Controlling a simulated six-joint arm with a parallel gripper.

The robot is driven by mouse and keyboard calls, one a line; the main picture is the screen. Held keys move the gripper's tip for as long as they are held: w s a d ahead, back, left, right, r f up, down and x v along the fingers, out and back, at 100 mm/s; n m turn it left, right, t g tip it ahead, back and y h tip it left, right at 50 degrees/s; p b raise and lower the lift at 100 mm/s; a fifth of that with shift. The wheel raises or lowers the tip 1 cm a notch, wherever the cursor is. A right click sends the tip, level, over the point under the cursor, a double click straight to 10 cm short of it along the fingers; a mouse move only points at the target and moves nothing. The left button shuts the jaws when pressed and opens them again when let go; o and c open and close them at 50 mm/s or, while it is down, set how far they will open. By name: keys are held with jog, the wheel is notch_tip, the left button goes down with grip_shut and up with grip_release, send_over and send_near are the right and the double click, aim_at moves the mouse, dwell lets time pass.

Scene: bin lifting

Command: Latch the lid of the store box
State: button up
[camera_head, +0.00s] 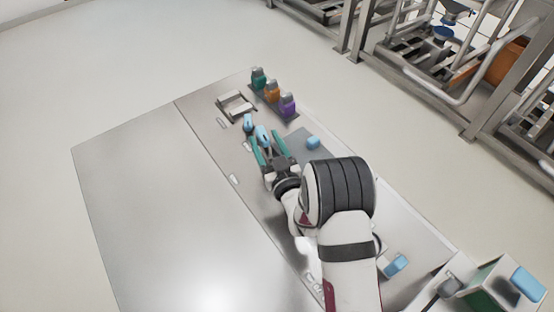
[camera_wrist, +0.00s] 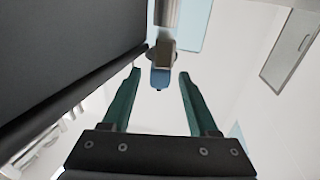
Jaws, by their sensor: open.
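My gripper (camera_head: 265,137) is open over the far part of the metal worktop, its two green fingers pointing away from my body. In the wrist view my gripper (camera_wrist: 160,74) has a light blue piece (camera_wrist: 160,79) between and just beyond its fingertips, with a gap to each finger. A light blue piece (camera_head: 262,132) also shows at the fingertips in the head view. I cannot tell whether it is a latch. A box-like container (camera_head: 485,292) with a green side stands at the lower right, a blue block (camera_head: 527,283) at its top. I cannot tell whether it is the store box.
Teal (camera_head: 258,79), orange (camera_head: 272,92) and purple (camera_head: 288,106) bottles stand in a row at the far end. A pale frame (camera_head: 236,105) lies beside them. Blue blocks lie at right (camera_head: 313,143) and near (camera_head: 395,265). The left worktop (camera_head: 170,200) is clear.

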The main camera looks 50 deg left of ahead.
jog(key=v, duration=1.2)
jog(key=shift+d, duration=0.4)
jog(key=shift+s, duration=0.1)
jog(key=g+h, duration=0.1)
jog(key=h, duration=0.3)
send_near(262, 132)
jog(key=x, duration=1)
jog(key=shift+a, duration=0.1)
grip_shut()
